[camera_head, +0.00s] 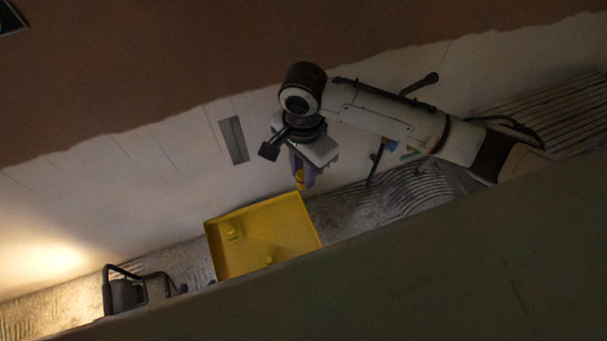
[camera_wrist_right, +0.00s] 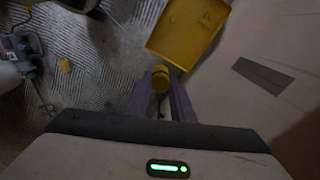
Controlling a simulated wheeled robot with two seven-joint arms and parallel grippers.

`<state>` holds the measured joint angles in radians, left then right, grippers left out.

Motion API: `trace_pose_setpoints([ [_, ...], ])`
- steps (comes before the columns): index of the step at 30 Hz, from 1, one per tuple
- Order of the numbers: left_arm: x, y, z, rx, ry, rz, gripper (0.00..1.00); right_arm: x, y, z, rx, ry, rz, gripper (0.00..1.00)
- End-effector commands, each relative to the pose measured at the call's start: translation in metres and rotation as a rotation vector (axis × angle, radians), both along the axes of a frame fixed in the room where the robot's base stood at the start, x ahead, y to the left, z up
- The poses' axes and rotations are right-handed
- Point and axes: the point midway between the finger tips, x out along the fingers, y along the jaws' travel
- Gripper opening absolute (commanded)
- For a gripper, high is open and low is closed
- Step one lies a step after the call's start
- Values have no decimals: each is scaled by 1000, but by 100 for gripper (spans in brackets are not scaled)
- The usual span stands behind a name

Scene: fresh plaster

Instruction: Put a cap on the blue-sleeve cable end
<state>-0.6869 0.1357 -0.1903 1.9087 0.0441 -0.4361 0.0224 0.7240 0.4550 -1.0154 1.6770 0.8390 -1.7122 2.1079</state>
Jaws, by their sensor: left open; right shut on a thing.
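My right gripper (camera_head: 304,180) comes in from the right and is shut on a yellow cap (camera_head: 299,179). In the right wrist view, the cap (camera_wrist_right: 161,78) sits between the tips of the purple-grey fingers (camera_wrist_right: 160,92). The gripper hangs above the far right corner of a yellow tray (camera_head: 290,225), which also shows in the right wrist view (camera_wrist_right: 189,30). Two small yellow pieces lie in the tray. A small blue patch (camera_head: 389,145) shows below my right forearm, partly hidden; I cannot tell whether it is the blue-sleeve cable end. My left gripper is not in view.
A grey rectangle (camera_head: 233,140) is on the pale wall. A black-framed object (camera_head: 125,295) stands left of the tray. A dark slanted surface (camera_head: 400,280) fills the foreground.

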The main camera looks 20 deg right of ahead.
Motion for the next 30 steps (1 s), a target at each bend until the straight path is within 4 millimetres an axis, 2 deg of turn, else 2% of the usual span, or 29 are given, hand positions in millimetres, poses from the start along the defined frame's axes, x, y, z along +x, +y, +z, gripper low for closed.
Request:
trace_pose_setpoints([
  [30, 0, 0, 0, -1, 0, -1, 43, 0, 1, 72, 2, -1, 1, 0],
])
